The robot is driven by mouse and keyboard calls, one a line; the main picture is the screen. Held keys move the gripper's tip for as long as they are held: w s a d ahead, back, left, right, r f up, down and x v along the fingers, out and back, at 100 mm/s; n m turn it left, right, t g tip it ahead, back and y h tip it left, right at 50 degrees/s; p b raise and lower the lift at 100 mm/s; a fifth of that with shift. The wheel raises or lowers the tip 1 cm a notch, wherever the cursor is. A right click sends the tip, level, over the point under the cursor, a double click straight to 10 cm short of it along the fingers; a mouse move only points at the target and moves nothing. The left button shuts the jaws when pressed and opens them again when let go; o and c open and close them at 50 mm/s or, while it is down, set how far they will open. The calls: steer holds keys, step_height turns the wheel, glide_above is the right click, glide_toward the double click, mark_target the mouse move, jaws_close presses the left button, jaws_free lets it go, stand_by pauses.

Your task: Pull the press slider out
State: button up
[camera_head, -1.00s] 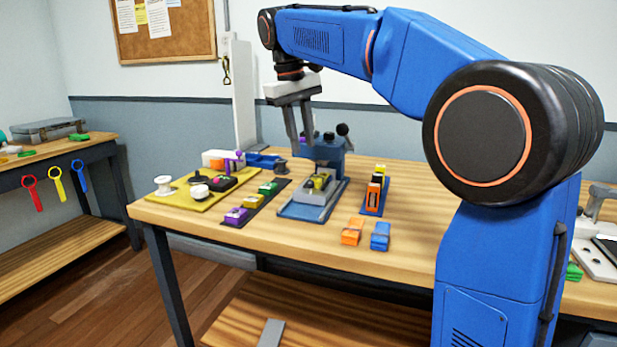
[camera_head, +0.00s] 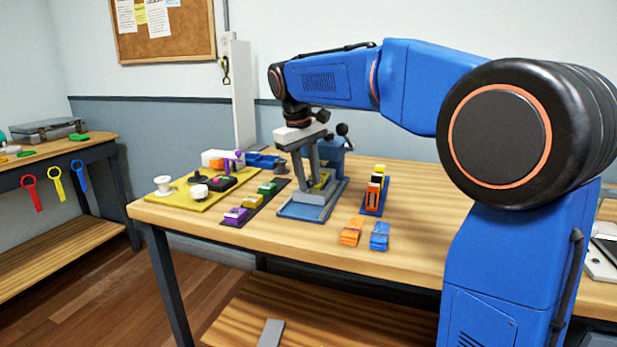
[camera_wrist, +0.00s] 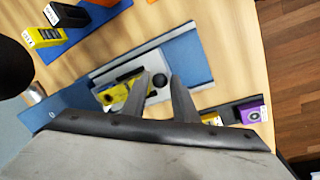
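The blue press (camera_head: 335,158) stands on a blue base plate (camera_head: 298,211) near the middle of the bench. Its grey slider (camera_head: 313,198) sits on that base, with a yellow and black piece (camera_wrist: 115,94) on it. My gripper (camera_head: 306,184) points down over the slider, and its fingers hide part of it. In the wrist view my gripper (camera_wrist: 160,76) has its fingers apart, and a dark round knob (camera_wrist: 158,81) shows between the tips. I cannot tell whether the fingers touch it.
A dark strip with purple, yellow and green blocks (camera_head: 236,214) lies left of the press. A blue rack (camera_head: 373,205) with orange and yellow pieces stands to the right. Orange (camera_head: 351,232) and blue (camera_head: 380,236) blocks lie near the front edge. The bench right of them is clear.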

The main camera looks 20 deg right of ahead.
steer(key=shift+c, duration=0.2)
jaws_close()
steer(key=s+a, duration=0.4)
steer(key=s, duration=0.1)
steer(key=s+a, duration=0.2)
steer(key=s, duration=0.1)
steer(key=shift+s+a, duration=0.1)
steer(key=shift+s, duration=0.05)
steer(key=shift+s+a, duration=0.25)
steer(key=shift+s, duration=0.2)
steer(key=shift+o, duration=0.2)
jaws_free()
steer(key=shift+s+a, duration=0.1)
steer(key=s+a+r, duration=0.1)
steer(key=a+r, duration=0.2)
steer(key=r, duration=1.4)
